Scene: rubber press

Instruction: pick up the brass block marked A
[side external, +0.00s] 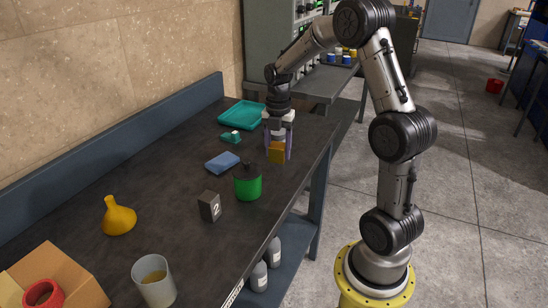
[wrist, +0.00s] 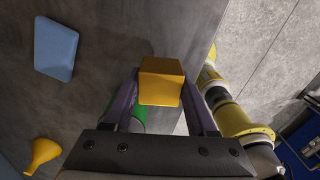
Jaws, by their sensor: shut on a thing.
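The brass block (side external: 277,153) is between the two purple fingers of my gripper (side external: 278,157) near the right edge of the dark bench. In the wrist view the brass block (wrist: 161,82) sits between the fingertips, with a finger against each side. My gripper (wrist: 161,90) is shut on it and points down. No letter A can be read on the faces in view. I cannot tell whether the block's underside touches the bench.
A green container (side external: 248,184), a blue block (side external: 222,162) and a dark block marked 2 (side external: 210,206) stand nearby. A teal tray (side external: 241,116) and a small teal item (side external: 230,138) lie behind. A yellow funnel (side external: 118,216), a cup (side external: 153,283) and a cardboard box (side external: 72,275) are at the front.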

